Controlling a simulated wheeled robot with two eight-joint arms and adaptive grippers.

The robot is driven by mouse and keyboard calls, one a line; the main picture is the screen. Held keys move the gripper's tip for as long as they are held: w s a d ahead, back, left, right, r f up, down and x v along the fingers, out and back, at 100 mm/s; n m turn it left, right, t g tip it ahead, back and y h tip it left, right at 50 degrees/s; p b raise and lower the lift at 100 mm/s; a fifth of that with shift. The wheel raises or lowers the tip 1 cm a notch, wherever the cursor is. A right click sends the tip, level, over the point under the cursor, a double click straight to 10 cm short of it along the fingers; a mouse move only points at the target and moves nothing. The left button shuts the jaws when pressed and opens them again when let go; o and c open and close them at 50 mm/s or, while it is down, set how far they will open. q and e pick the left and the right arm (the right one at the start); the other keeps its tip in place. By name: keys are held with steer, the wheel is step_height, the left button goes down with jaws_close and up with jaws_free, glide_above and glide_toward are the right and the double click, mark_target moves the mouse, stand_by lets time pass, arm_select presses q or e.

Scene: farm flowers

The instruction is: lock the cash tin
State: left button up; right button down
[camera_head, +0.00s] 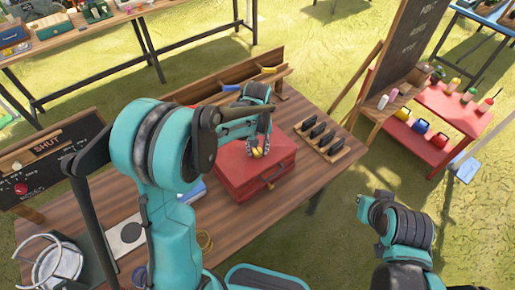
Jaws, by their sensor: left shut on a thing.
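The cash tin (235,172) is a red box with its lid down, standing on the wooden table. A brass-coloured catch (274,180) shows on its front side, with a handle beside it. My left gripper (258,152) comes down over the tin's top and is shut on a small yellow thing (257,153). The fingers partly hide it, and I cannot tell whether it touches the lid. My right arm is at the lower right, away from the table. Its end (367,205) is too unclear to show its fingers.
A wooden rack of black pieces (322,138) stands right of the tin. A ledge (215,90) with blue and yellow pieces runs along the table's back. A chalkboard (410,40) and red stand (440,120) are at right. My left arm hides much of the table's left.

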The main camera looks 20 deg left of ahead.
mark_target(257, 150)
arm_select(q)
steer(key=shift+n, duration=0.8)
steer(key=o, duration=1.2)
steer(key=shift+c, duration=0.2)
step_height(257, 150, up, 12)
